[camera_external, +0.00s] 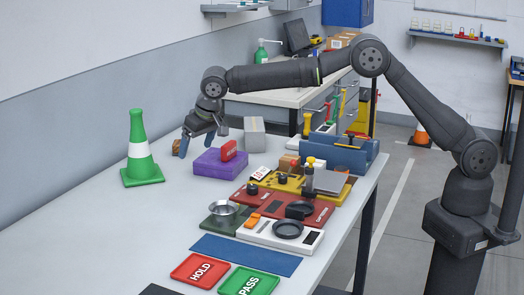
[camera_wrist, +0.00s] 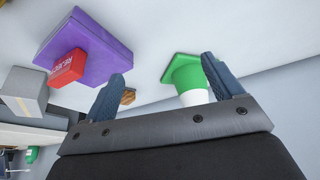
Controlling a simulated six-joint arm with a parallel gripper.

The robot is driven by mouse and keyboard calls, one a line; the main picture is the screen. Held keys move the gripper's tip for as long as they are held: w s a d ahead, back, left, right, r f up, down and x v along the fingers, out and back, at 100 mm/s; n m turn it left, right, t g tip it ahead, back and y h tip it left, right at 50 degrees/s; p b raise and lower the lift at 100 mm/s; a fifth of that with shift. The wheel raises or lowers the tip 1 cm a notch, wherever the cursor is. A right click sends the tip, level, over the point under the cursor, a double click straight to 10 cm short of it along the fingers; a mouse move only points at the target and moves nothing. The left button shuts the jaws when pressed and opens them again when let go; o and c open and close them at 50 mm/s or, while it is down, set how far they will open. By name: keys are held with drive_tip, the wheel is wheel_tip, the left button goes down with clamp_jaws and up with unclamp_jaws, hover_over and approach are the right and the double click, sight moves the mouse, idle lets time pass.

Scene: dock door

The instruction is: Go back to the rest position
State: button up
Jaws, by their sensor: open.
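My gripper (camera_external: 204,128) is open and empty above the far left part of the grey table. It hangs between the green cone and the purple block. In the wrist view my gripper (camera_wrist: 158,85) shows its two blue fingers spread apart, with nothing held between them. A small brown block (camera_external: 178,147) lies on the table near the fingers. It also shows in the wrist view (camera_wrist: 128,97), partly hidden behind the left finger.
A green cone (camera_external: 139,160) stands left of my gripper. A purple block (camera_external: 214,163) with a red block (camera_external: 228,150) on it stands right, near a grey box (camera_external: 254,134).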

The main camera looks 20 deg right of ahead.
drive_tip(key=s+a+f, duration=0.1)
drive_tip(key=a, duration=0.1)
drive_tip(key=s+a+f, duration=0.4)
drive_tip(key=a, duration=0.1)
drive_tip(key=shift+s+f, duration=0.15)
drive_tip(key=shift+f, duration=0.1)
drive_tip(key=o, duration=0.3)
